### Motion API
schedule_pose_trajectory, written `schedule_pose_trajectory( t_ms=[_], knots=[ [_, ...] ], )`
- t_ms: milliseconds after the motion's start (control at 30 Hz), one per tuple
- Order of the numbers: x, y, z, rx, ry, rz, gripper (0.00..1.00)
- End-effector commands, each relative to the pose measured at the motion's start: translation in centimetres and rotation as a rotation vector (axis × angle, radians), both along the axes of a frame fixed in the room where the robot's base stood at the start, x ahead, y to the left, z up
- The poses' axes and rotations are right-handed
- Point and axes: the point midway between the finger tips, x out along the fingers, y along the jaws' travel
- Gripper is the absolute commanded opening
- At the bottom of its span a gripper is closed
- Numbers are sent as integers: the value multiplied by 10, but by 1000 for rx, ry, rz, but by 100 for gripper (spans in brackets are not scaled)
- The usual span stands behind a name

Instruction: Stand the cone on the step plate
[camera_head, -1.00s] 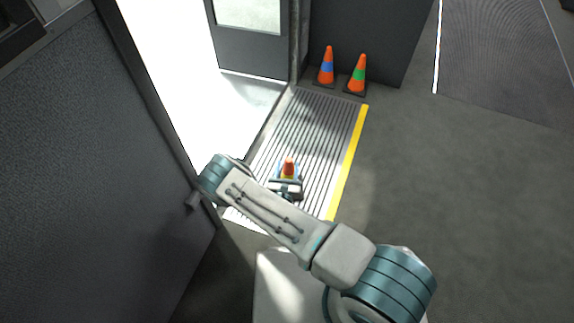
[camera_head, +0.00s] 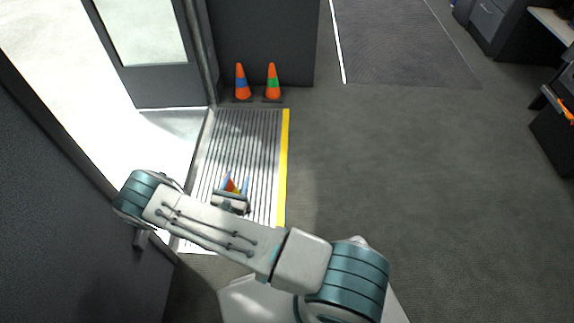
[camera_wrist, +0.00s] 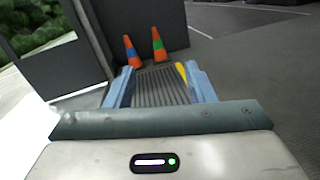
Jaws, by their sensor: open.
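An orange cone with a yellow band (camera_head: 231,186) shows at my gripper in the head view, over the ribbed step plate (camera_head: 262,140). My gripper (camera_head: 237,182) is open, with its blue fingers apart. The cone is partly hidden by the gripper; I cannot tell whether it stands upright or leans, or whether its base touches the plate. In the wrist view, my open gripper (camera_wrist: 160,78) shows bare plate (camera_wrist: 160,88) between its fingers, and the yellow-banded cone is not visible there.
A blue-banded cone (camera_head: 241,82) and a green-banded cone (camera_head: 272,82) stand beyond the plate's far end, by a dark panel (camera_head: 262,40). A yellow edge strip (camera_head: 283,165) runs along the plate's right side. The open doorway is left; grey floor (camera_head: 400,150) lies clear right.

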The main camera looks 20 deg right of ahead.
Motion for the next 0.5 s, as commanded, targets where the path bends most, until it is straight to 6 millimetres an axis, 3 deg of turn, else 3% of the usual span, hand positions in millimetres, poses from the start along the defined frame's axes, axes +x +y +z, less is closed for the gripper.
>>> schedule_pose_trajectory(
  t_ms=[33,233,500],
  knots=[
    [3,-13,23,40,-20,-90,49],
    [-7,-63,91,201,-68,-431,49],
    [-51,-117,165,468,-116,-851,49]
  ],
)
